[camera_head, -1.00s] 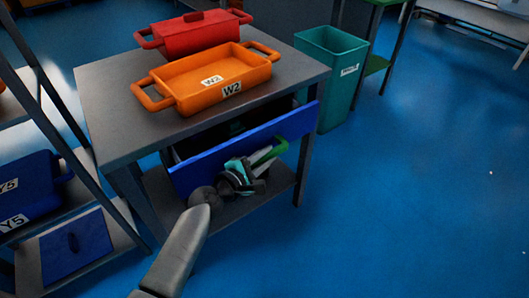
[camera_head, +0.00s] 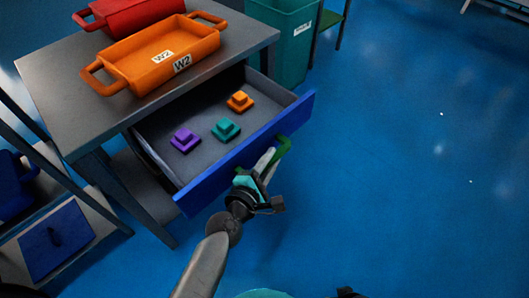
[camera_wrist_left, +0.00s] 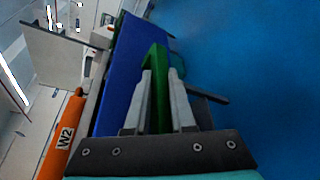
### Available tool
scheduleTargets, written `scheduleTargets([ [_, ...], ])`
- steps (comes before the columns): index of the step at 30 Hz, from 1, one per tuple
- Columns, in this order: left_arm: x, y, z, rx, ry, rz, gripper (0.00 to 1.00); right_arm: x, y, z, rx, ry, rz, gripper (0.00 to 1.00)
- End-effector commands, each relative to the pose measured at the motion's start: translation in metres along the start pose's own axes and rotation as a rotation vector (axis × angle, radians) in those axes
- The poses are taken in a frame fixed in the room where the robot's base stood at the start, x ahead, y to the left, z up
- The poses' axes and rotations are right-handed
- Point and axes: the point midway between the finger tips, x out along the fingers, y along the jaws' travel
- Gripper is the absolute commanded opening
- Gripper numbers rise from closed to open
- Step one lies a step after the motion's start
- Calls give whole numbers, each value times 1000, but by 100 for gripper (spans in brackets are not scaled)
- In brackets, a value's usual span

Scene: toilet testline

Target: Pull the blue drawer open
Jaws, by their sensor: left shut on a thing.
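The blue drawer (camera_head: 222,178) under the grey table is pulled well out, and its grey inside shows. Its green handle (camera_head: 284,147) is on the front face. My left gripper (camera_head: 270,158) is shut on the green handle. In the left wrist view, the two fingers (camera_wrist_left: 160,95) lie on either side of the green handle (camera_wrist_left: 157,62), in front of the blue drawer front (camera_wrist_left: 122,75). My right gripper does not show for certain; only a small dark part is at the bottom edge of the head view.
In the drawer sit a purple block (camera_head: 185,140), a teal block (camera_head: 226,129) and an orange block (camera_head: 240,101). An orange tray (camera_head: 160,60) and a red container (camera_head: 135,16) stand on the table (camera_head: 60,90). A teal bin (camera_head: 285,45) stands behind. Floor at right is clear.

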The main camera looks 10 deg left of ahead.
Motion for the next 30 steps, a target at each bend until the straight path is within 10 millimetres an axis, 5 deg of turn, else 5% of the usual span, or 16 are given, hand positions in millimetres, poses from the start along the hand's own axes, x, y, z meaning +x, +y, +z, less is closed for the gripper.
scheduleTargets([
  [10, 0, -1, 0, 2, 1, -2, 0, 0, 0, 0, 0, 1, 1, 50],
  [11, 0, -1, 0, 2, 1, -2, 26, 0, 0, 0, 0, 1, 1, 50],
  [18, 0, -1, 0, 1, 1, -1, 52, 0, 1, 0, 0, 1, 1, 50],
  [30, -10, -1, 0, 2, 2, -2, 52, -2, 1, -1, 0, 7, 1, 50],
])
